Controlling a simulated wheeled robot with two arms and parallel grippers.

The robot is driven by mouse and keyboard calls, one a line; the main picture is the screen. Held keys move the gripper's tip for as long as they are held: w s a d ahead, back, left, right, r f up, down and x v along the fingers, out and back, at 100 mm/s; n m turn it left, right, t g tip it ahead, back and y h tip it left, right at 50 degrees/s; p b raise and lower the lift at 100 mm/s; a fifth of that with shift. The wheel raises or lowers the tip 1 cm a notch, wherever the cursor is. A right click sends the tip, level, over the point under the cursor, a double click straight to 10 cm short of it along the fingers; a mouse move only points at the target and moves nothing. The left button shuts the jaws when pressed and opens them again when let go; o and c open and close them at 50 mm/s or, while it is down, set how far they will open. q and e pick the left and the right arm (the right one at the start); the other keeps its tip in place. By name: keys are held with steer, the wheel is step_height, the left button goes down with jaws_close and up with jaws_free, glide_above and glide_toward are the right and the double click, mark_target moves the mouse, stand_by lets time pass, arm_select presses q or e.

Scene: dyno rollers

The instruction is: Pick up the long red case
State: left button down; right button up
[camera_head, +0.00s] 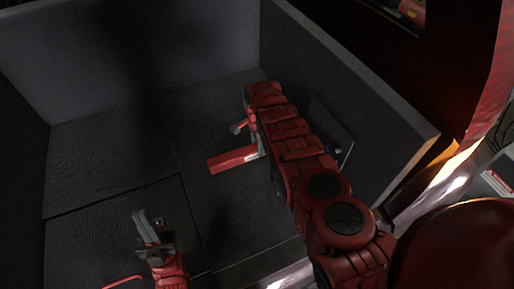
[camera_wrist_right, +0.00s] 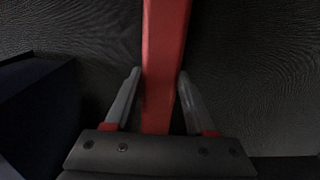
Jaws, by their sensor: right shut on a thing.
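The long red case (camera_head: 232,159) is a straight red bar in the dark grey bin, in the middle of the head view. In the right wrist view the case (camera_wrist_right: 164,45) runs from the top edge down between the two grey fingers. My right gripper (camera_wrist_right: 159,78) is shut on it, one finger on each side. In the head view my right arm hides part of the gripper and perhaps one end of the case. I cannot tell whether the case is touching the floor. My left gripper (camera_head: 147,226) is at the lower left, apart from the case; its finger gap is unclear.
The bin has high dark walls, at the back (camera_head: 150,50) and at the right (camera_head: 350,95). Its textured floor (camera_head: 110,155) is mostly clear on the left. A thin red piece (camera_head: 122,282) shows at the bottom edge. A dark blue shape (camera_wrist_right: 35,110) is at left in the wrist view.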

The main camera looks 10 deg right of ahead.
jaws_close()
